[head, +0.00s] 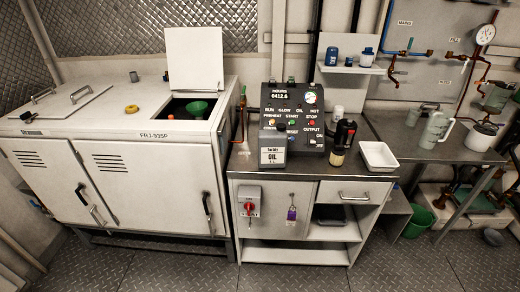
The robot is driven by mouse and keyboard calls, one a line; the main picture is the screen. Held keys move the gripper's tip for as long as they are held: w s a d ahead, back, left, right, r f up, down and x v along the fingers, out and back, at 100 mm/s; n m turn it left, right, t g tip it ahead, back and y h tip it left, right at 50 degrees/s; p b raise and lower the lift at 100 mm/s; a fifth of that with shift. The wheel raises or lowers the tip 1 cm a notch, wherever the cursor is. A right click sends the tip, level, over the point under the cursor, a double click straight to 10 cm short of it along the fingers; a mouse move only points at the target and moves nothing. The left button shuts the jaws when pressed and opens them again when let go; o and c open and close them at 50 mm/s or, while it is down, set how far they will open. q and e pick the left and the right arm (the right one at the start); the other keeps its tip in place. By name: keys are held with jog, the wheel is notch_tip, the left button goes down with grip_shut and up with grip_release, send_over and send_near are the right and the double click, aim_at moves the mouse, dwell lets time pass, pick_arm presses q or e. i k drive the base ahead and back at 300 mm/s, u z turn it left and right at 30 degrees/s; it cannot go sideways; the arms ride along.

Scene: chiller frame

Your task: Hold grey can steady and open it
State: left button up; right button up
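A dark grey can (272,151) with a pale label reading OIL stands upright on the steel counter, in front of the control panel. Its upper part overlaps the panel in the picture, and its cap is too small to make out. Neither of my grippers shows in the head view, so nothing is seen touching the can.
A control panel (312,97) stands behind the can. A dark bottle (342,137) and a white tray (379,157) are to its right. A grey-green jug (436,130) stands farther right. A white cabinet (150,160) with an open hatch lid (194,58) stands left.

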aim_at(272, 144)
jog(key=u, duration=0.65)
jog(key=i, duration=1.05)
jog(key=z, duration=0.4)
